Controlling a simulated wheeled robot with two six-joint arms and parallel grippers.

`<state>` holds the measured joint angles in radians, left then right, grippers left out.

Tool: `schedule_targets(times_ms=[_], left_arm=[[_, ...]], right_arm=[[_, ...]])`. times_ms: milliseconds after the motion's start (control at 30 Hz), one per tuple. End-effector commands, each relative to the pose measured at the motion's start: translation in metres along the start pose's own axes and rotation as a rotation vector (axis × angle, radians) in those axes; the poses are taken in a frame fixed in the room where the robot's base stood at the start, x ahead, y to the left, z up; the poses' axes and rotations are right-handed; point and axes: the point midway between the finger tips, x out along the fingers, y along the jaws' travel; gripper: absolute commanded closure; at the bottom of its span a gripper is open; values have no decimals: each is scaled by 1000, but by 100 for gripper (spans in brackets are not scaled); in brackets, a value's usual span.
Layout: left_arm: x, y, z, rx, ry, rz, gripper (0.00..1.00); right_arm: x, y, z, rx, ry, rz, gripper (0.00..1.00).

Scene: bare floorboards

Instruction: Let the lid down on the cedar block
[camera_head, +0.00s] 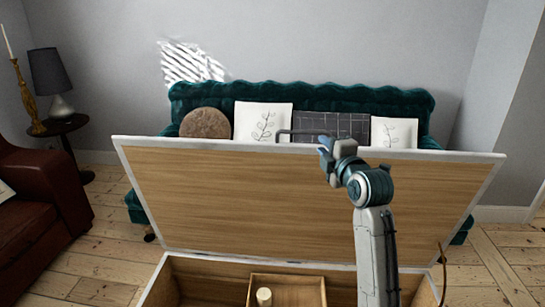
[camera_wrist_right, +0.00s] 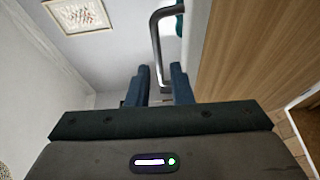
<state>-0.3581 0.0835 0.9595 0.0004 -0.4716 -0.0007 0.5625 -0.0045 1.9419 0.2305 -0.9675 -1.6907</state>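The chest's lid (camera_head: 250,190) stands raised and tilted, its wooden inner face toward me. A grey bar handle (camera_head: 297,131) sits at its top edge; it also shows in the right wrist view (camera_wrist_right: 155,40). A pale block (camera_head: 264,297), which looks like the cedar block, stands in the chest below, by the left wall of an inner compartment. My right gripper (camera_head: 324,150) is up at the lid's top edge beside the handle. In the wrist view its blue fingers (camera_wrist_right: 160,88) are apart, with the handle's bar end showing in the gap; contact cannot be told. My left gripper is out of view.
The chest (camera_head: 205,266) is open at the bottom of the head view. A green sofa (camera_head: 350,98) with cushions stands behind the lid. A side table with a lamp (camera_head: 50,80) and a brown leather armchair (camera_head: 35,215) are at left. Floorboards are clear at right.

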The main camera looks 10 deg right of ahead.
Motion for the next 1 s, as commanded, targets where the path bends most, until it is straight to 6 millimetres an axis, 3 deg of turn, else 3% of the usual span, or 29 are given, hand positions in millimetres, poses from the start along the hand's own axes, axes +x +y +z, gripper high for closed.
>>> schedule_targets(times_ms=[167, 600, 800, 1000], left_arm=[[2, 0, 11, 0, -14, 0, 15], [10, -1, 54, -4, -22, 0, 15], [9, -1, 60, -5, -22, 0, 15], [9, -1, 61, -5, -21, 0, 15]], right_arm=[[13, 4, 0, -14, 2, -2, 80], [88, 5, -1, -11, 2, -2, 80], [105, 4, -1, -11, 1, -1, 80], [109, 3, 0, -11, 1, 0, 80]])
